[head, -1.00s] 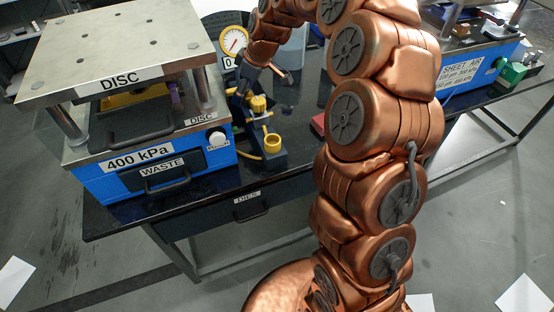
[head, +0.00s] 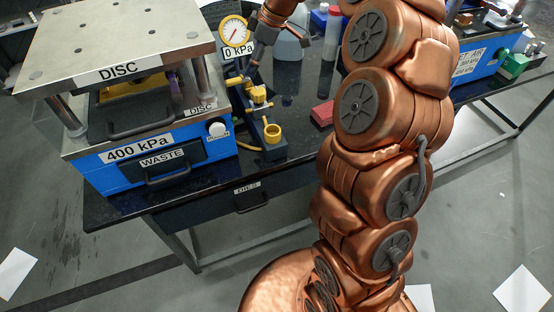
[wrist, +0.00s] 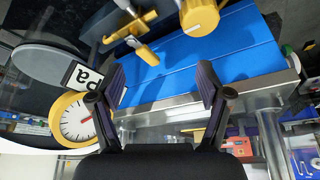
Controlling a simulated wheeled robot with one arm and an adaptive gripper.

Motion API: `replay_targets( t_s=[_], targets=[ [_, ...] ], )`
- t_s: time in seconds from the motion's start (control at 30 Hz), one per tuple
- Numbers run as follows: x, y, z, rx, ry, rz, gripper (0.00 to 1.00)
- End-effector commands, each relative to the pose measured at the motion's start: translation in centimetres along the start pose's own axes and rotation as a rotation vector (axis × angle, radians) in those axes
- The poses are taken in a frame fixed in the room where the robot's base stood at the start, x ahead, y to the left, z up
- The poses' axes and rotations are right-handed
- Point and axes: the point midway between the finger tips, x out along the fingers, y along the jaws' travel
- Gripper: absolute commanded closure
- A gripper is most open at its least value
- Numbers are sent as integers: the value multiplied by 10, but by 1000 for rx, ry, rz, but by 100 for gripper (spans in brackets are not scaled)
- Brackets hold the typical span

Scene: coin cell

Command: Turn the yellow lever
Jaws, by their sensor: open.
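The yellow lever (head: 258,95) is part of the dark valve assembly right of the blue press in the head view. In the wrist view, a yellow lever-like handle (wrist: 147,54) shows just beyond my fingertips, with a larger yellow knob (wrist: 200,17) to its right. My gripper (wrist: 162,82) is open with nothing between its fingers. The handle is apart from the fingers, slightly left of the middle of the gap.
The pressure gauge (head: 235,31) stands behind the valve with a "0 kPa" label. A yellow cup-like piece (head: 272,133) is at the valve's front. The blue press (head: 105,178) is close on the left. A red block (head: 322,113) lies on the dark table to the right.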

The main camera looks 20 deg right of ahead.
Motion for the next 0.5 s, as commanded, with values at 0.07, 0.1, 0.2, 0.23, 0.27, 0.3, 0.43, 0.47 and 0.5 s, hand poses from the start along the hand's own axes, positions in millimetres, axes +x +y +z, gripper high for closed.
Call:
replay_targets(
  t_s=[0.07,0.1,0.2,0.23,0.27,0.3,0.43,0.47,0.5],
  targets=[
    [-5,-1,0,2,0,2,23],
    [-5,-6,-1,8,-3,-3,23],
    [-4,-14,-2,20,-8,-11,23],
    [-5,-17,-2,25,-10,-13,23],
    [-5,-20,-2,29,-12,-15,23],
    [-5,-24,-2,35,-14,-18,23],
    [-8,-37,-4,56,-22,-23,23],
    [-8,-42,-4,63,-25,-26,23],
    [-8,-48,-3,71,-31,-30,23]
  ],
)
